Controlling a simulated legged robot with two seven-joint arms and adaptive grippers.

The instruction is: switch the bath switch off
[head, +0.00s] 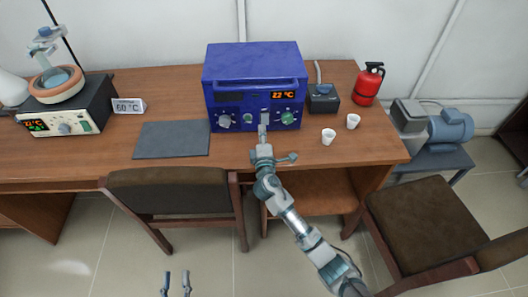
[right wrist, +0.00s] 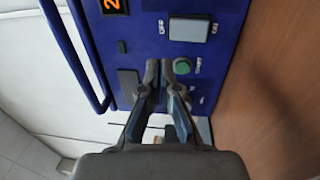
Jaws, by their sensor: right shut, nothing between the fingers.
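The heating bath (head: 75,106) stands at the far left of the desk. It has a black body, a pale front panel with a lit display (head: 36,125) and a knob (head: 64,129). Its switch is too small to make out. My right gripper (head: 262,128) is far from it, shut and empty, at the front panel of the blue furnace (head: 255,66). In the right wrist view its fingertips (right wrist: 166,68) are close to the furnace's green button (right wrist: 182,66); I cannot tell whether they touch. My left gripper (head: 177,284) is open and empty at the bottom edge.
A grey mat (head: 172,139), a 60 °C sign (head: 128,106), two white cups (head: 328,136), a black device (head: 323,98) and a red extinguisher (head: 368,84) are on the desk. A grey rocker (right wrist: 188,30) shows on the furnace. Chairs (head: 172,194) stand in front.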

